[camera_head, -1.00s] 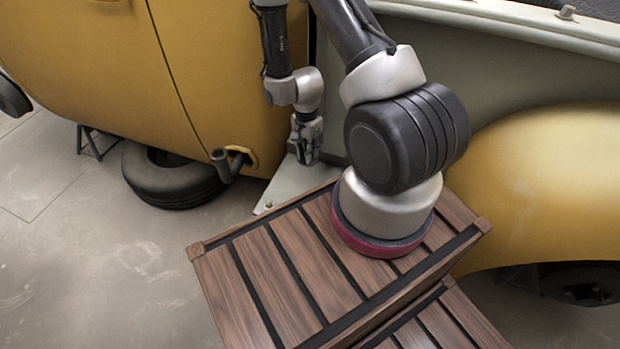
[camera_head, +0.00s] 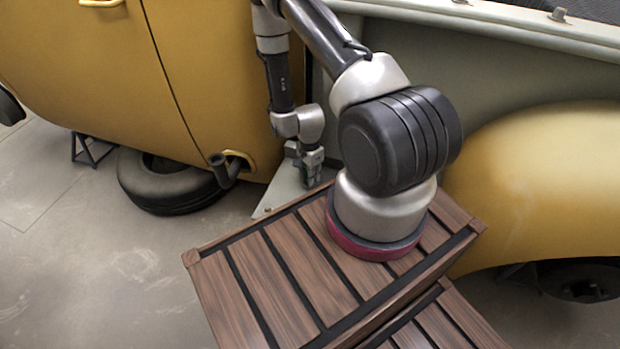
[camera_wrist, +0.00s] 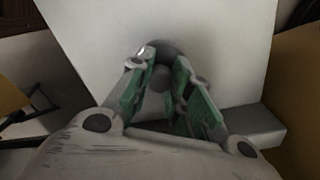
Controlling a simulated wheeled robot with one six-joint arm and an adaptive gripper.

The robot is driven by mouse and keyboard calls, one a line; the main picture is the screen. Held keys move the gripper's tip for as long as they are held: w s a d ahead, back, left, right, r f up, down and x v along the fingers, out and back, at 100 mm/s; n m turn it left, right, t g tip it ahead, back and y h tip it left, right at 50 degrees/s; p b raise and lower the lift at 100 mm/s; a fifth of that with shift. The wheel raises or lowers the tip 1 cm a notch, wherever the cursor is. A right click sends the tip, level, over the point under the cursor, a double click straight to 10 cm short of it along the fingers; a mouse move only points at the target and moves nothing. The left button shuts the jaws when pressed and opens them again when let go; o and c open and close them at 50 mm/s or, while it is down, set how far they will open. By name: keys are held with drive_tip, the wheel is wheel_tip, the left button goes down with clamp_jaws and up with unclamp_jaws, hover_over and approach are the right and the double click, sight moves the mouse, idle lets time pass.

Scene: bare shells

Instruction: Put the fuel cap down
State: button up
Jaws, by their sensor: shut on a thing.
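My gripper (camera_head: 312,170) hangs low over a pale grey board (camera_head: 276,204) beside the yellow vehicle body. In the wrist view its green-padded fingers (camera_wrist: 169,66) are closed in on a small dark grey round thing, the fuel cap (camera_wrist: 160,48), at the fingertips. The cap is partly hidden by the fingers, and I cannot make it out in the head view. A pale flat surface (camera_wrist: 225,50) lies behind the cap in the wrist view. I cannot tell whether the cap touches it.
A dark bent pipe (camera_head: 226,172) sticks out of the yellow body (camera_head: 90,70) left of my gripper. A tyre (camera_head: 165,185) lies on the floor below it. Wooden slatted crates (camera_head: 290,290) stand in front. A yellow fender (camera_head: 540,180) is at the right.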

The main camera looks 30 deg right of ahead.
drive_tip(key=shift+f, duration=0.7)
drive_tip(key=o, duration=0.8)
drive_tip(key=shift+f, duration=0.1)
drive_tip(key=shift+o, duration=0.2)
drive_tip(key=r, duration=0.7)
drive_tip(key=shift+w+r, duration=0.25)
drive_tip(key=shift+r, duration=0.1)
